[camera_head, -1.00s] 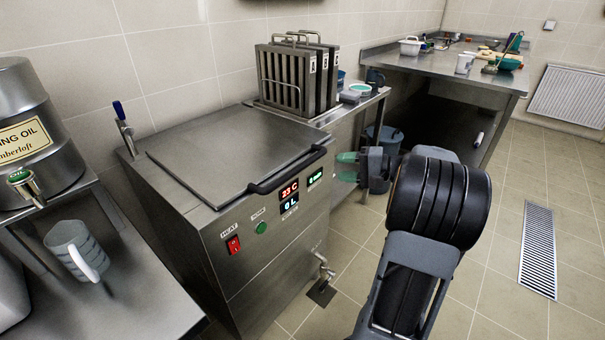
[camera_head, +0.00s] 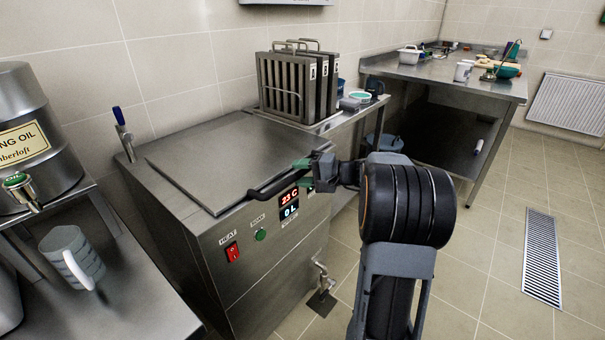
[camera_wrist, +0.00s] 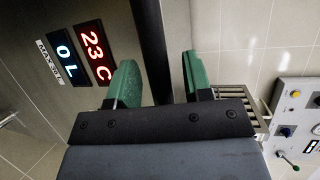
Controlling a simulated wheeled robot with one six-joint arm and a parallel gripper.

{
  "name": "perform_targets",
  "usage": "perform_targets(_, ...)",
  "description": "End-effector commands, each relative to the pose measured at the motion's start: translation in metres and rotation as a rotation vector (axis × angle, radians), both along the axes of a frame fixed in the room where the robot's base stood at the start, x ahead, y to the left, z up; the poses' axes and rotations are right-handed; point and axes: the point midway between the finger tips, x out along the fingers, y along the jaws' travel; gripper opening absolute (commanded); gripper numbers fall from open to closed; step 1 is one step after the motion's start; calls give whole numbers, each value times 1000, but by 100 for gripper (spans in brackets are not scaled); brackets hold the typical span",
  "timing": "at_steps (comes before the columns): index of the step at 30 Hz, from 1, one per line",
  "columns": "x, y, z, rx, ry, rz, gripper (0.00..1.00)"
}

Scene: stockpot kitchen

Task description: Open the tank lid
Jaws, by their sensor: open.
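The steel tank (camera_head: 262,278) stands left of the middle in the head view, with its flat lid (camera_head: 215,155) closed on top. A black bar handle (camera_head: 272,188) runs along the lid's front edge. My gripper (camera_head: 305,174) is open at the right end of the handle. In the wrist view the black handle (camera_wrist: 152,50) passes between the two green fingertips (camera_wrist: 160,80), nearer the left one, with gaps showing. The tank's red display (camera_wrist: 95,50) is beside the left finger.
A rack of steel plates (camera_head: 285,85) stands on a side table behind the tank. A blue-handled lever (camera_head: 121,125) rises at the tank's back left. An oil drum (camera_head: 30,135) and a jug (camera_head: 72,255) are at left. Open floor lies at right.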

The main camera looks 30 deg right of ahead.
Motion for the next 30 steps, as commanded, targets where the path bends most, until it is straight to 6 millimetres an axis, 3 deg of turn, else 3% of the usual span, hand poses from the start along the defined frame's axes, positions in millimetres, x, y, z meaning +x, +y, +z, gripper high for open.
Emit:
perform_targets(5,0,0,0,0,0,0,46)
perform_targets(19,0,0,0,-1,1,0,1)
perform_targets(30,0,0,3,-3,3,1,0)
